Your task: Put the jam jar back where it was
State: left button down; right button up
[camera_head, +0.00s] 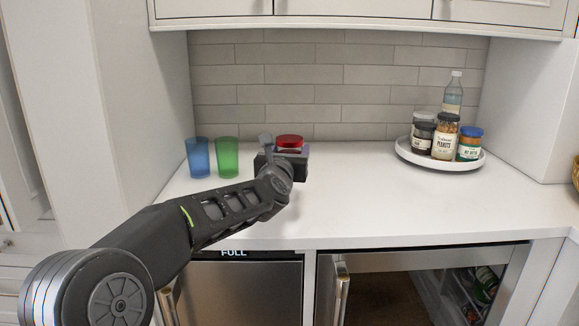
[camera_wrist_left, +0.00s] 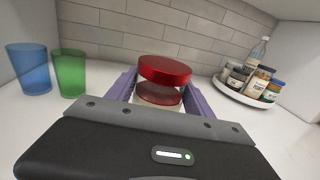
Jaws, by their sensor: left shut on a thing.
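The jam jar shows by its red lid in the head view (camera_head: 289,142), with my left gripper (camera_head: 283,155) around it. In the left wrist view the jar (camera_wrist_left: 163,75) stands upright between the two fingers, with a red lid, red contents and a pale label. My left gripper (camera_wrist_left: 160,92) is shut on it. Its lower part is hidden behind the gripper, so I cannot tell whether it touches the counter. A round white tray (camera_head: 402,152) at the right holds several jars and a bottle. My right gripper is not in view.
A blue cup (camera_head: 198,158) and a green cup (camera_head: 227,158) stand left of my left gripper. The white counter (camera_head: 350,190) is clear between the gripper and the tray. Below the counter, a compartment (camera_head: 390,300) stands open. Wall cabinets hang above.

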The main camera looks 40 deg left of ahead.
pick_arm(q)
notch_tip(320, 180, up, 2)
jog(key=shift+r, duration=0.25)
dwell(0.5)
